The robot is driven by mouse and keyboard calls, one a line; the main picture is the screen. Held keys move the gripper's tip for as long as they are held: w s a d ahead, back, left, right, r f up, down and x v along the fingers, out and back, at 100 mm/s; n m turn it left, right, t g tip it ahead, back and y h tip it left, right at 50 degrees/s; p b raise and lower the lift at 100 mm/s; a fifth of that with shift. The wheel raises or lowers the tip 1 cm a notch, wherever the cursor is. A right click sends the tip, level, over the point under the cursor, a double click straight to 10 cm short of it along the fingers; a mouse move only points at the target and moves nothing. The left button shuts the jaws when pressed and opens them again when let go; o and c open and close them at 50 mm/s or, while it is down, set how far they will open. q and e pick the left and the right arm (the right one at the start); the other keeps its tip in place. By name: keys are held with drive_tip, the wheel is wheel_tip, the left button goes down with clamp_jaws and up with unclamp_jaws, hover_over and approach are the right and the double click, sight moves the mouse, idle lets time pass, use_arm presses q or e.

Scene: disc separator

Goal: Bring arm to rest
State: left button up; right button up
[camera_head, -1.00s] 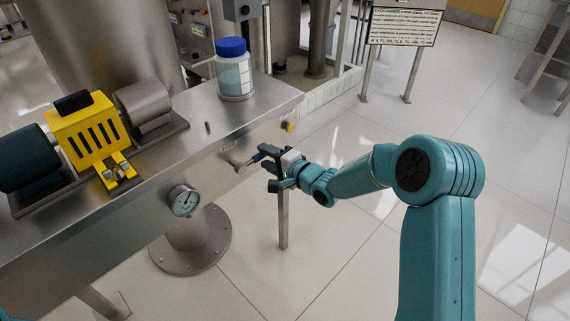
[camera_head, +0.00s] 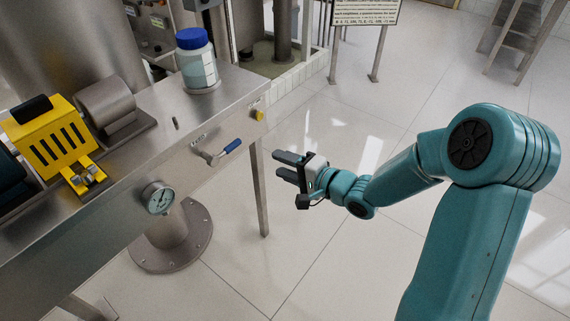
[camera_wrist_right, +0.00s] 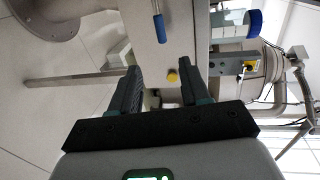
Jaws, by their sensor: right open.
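My right arm (camera_head: 405,175) is teal and comes in from the right in the head view. Its gripper (camera_head: 280,166) is open and empty, held over the floor to the right of the steel bench, apart from it. In the right wrist view the two dark fingers of the right gripper (camera_wrist_right: 160,85) stand apart with nothing between them. The blue handle (camera_wrist_right: 160,28) also shows in the wrist view. My left gripper is out of view.
The steel bench (camera_head: 120,160) carries a yellow machine part (camera_head: 48,140) and a blue-capped bottle (camera_head: 197,65). A sign (camera_head: 365,11) stands behind. The tiled floor around my right arm is clear.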

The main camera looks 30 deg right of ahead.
drive_tip(key=s+a+f+g+y+p, duration=0.1)
drive_tip(key=s+a+f+g+p, duration=0.2)
drive_tip(key=a, duration=0.4)
drive_tip(key=a+f+g+y+p, duration=0.1)
drive_tip(key=a+f+g+p, duration=0.15)
drive_tip(key=a+p, duration=0.4)
drive_tip(key=s+a+f+n+g+h, duration=0.1)
drive_tip(key=s+f+n+g, duration=0.3)
drive_tip(key=s, duration=0.5)
drive_tip(key=s+a+f+n+g+h+p, duration=0.1)
drive_tip(key=s+a+f+n+g+h, duration=0.1)
drive_tip(key=s+f+n+g, duration=0.3)
drive_tip(key=s+f+n, duration=0.3)
drive_tip(key=s, duration=0.2)
drive_tip(key=shift+f, duration=0.3)
